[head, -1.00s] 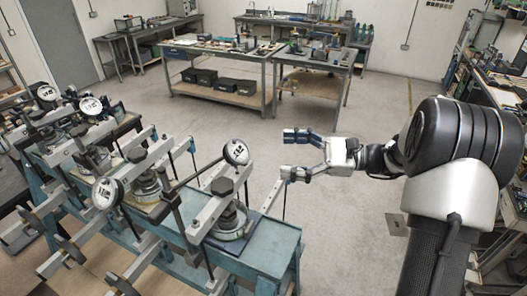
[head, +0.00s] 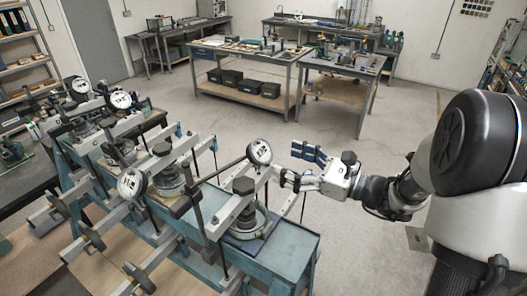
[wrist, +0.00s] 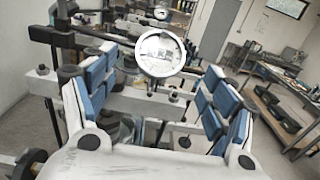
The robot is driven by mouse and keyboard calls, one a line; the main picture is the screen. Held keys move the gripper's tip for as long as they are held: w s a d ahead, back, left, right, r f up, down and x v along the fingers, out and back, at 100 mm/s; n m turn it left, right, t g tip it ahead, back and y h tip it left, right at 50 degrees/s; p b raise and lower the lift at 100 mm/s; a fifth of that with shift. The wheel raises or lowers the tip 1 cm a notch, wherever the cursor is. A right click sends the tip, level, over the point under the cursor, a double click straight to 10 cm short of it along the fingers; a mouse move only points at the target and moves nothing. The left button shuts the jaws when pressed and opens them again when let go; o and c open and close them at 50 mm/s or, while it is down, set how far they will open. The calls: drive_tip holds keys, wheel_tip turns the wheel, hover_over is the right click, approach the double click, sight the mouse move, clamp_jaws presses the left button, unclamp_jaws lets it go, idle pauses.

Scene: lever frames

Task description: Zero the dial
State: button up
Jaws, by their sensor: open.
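Several round white dial gauges stand on the row of lever frames at the left. The nearest dial (head: 259,151) is on a dark rod above the front frame's grey lever (head: 232,211). My gripper (head: 297,165) is open just right of this dial, its blue-padded fingers pointing at it, apart from it in the head view. In the wrist view a dial (wrist: 160,54) appears between the two open fingers (wrist: 155,100), face toward the camera. Its markings are too small to read. Another dial (head: 131,183) sits on the frame to the left.
The teal bench (head: 290,243) carries the lever frames, with levers and weights (head: 140,277) jutting out at the front left. A grey worktable (head: 243,54) with black boxes stands at the back. The floor between is clear.

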sight(266, 152)
drive_tip(key=x, duration=0.7)
drive_tip(key=shift+w+a, duration=0.15)
drive_tip(key=shift+a, duration=0.05)
drive_tip(key=shift+c, duration=0.4)
drive_tip(key=c, duration=1)
drive_tip(key=n+g+y+b, duration=0.1)
drive_tip(key=n+g, duration=0.1)
drive_tip(key=n, duration=0.1)
drive_tip(key=shift+w+d+f, duration=0.1)
drive_tip(key=shift+n+g+y+b, duration=0.45)
drive_tip(key=shift+n+g, duration=0.85)
drive_tip(key=shift+n, duration=0.5)
drive_tip(key=o, duration=1.1)
